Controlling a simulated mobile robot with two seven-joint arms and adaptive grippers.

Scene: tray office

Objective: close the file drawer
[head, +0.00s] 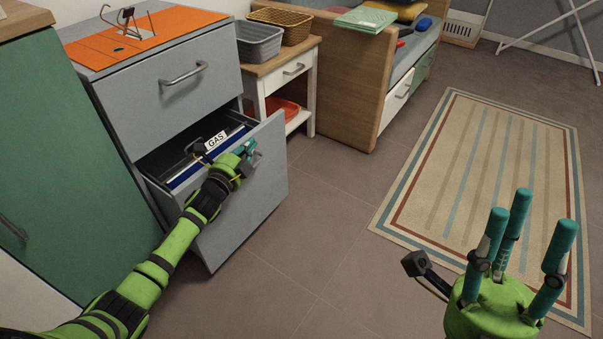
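The file drawer (250,205) is the lower drawer of a grey cabinet (125,110), and it stands pulled out. Hanging files show inside, one with a tab reading GAS (215,140). My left gripper (248,152) is at the top edge of the drawer front, close to its upper right part. Its teal fingers are bunched and partly hidden by its own palm, so I cannot tell whether they grip or touch anything. The upper drawer (175,88) is shut. My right gripper (524,240) is empty, its fingers spread and pointing up, far from the drawer.
A green cabinet (70,170) stands at the left. A small side table (300,85) with baskets stands behind the drawer, and a wooden bench (335,70) adjoins it. A striped rug (490,160) lies at the right. The floor before the drawer is clear.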

